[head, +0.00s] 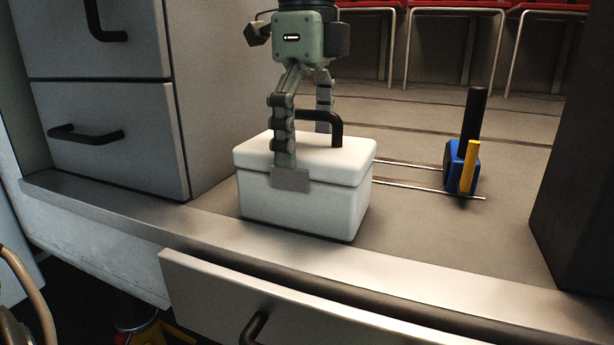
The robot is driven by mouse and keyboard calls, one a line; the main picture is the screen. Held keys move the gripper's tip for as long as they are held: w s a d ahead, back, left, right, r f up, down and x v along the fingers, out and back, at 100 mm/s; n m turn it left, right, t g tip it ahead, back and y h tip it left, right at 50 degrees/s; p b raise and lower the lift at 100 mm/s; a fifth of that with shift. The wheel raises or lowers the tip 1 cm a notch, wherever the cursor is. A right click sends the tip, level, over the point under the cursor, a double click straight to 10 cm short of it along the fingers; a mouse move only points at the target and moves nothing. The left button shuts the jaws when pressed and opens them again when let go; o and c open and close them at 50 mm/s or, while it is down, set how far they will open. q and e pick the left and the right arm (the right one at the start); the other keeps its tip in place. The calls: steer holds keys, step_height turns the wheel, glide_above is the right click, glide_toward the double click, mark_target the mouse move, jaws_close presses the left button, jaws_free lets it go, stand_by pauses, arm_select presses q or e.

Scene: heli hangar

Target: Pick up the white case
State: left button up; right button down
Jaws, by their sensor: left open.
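The white case (300,205) stands upright on the grey floor in the middle of the head view, just behind the metal sill. Its lid looks closed, and a black handle (323,121) arches up from the top. My left gripper (303,160) comes down over the case from above, fingers pointing down and spread apart. The near finger hangs in front of the case's front face, and the far finger is behind the handle side, its tip hidden by the case. I cannot tell whether either finger touches the case. My right gripper is not in view.
A grey drawer cabinet (110,130) stands close on the left. A blue tool with a black upright and yellow handle (463,165) lies to the right, with thin metal rods. A dark block (580,180) borders the right. The metal sill (200,238) and an open drawer (280,300) are in front.

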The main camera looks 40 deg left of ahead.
arm_select(q)
steer(key=shift+c, duration=0.5)
steer(key=c, duration=1.4)
steer(key=shift+c, duration=0.3)
steer(key=shift+r, duration=0.15)
